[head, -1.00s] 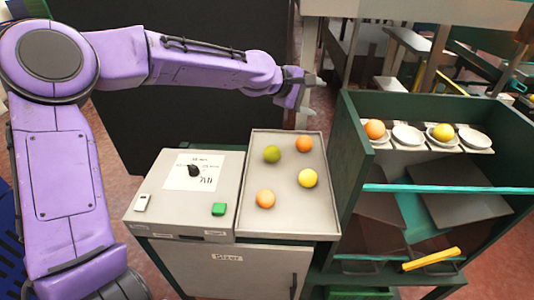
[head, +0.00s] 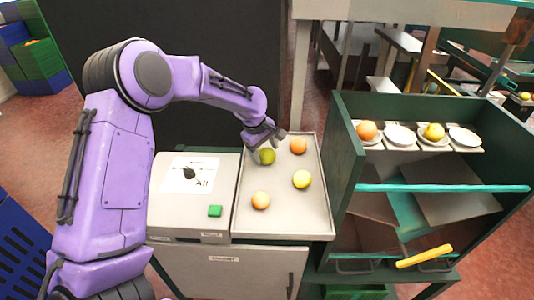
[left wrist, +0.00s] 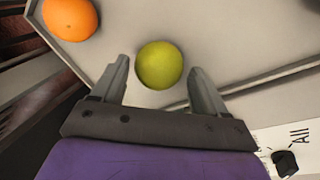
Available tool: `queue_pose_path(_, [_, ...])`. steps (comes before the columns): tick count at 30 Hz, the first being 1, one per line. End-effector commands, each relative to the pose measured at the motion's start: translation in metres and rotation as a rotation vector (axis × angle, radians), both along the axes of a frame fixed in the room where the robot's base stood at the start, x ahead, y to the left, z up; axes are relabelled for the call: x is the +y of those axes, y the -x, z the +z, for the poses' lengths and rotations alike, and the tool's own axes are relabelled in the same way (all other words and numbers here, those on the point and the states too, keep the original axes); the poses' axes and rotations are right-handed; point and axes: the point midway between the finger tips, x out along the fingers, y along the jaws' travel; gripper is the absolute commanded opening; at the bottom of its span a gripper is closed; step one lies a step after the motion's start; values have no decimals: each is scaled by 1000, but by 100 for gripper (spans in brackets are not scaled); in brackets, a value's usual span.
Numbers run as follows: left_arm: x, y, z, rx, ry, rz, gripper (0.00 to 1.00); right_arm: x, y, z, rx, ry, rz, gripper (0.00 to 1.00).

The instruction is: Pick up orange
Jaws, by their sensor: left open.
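My left gripper (head: 267,144) is open above the back left of the grey tray (head: 280,222). A green fruit (head: 267,157) lies in the tray below it; in the left wrist view the green fruit (left wrist: 159,65) shows between and slightly beyond the two open fingers (left wrist: 155,85). An orange (head: 298,145) lies to the right of it, at the back of the tray, and shows at the upper left in the left wrist view (left wrist: 71,17). My right gripper is not in view.
A control box (head: 190,209) with a dial and a green button (head: 215,211) stands left of the tray. At the right, a green rack (head: 345,150) holds white saucers (head: 398,136), two of them with fruit. A yellow handle (head: 424,256) sits low on the rack.

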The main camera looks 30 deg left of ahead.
Motion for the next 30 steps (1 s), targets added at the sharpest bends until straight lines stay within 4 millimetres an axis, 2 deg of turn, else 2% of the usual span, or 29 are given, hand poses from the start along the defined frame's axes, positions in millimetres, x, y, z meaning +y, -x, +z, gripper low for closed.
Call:
queue_pose_path(4, [-1, -5, -17, -1, 1, 1, 73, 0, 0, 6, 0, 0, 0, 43])
queue_pose_path(10, [-1, -5, -20, -2, 1, 0, 73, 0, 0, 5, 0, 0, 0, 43])
queue_pose_path(11, [-2, -5, -20, -2, 1, 0, 70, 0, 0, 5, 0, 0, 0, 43])
queue_pose_path(12, [-2, -5, -20, -2, 1, 0, 57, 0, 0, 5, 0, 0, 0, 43])
queue_pose_path(15, [-2, -5, -20, -2, 0, -1, 27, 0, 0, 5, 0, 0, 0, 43])
queue_pose_path(25, [-2, -6, -17, -4, 0, -1, 27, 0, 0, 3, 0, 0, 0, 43])
queue_pose_path(30, [-1, -7, 2, -7, -3, -1, 27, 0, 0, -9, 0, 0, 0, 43])
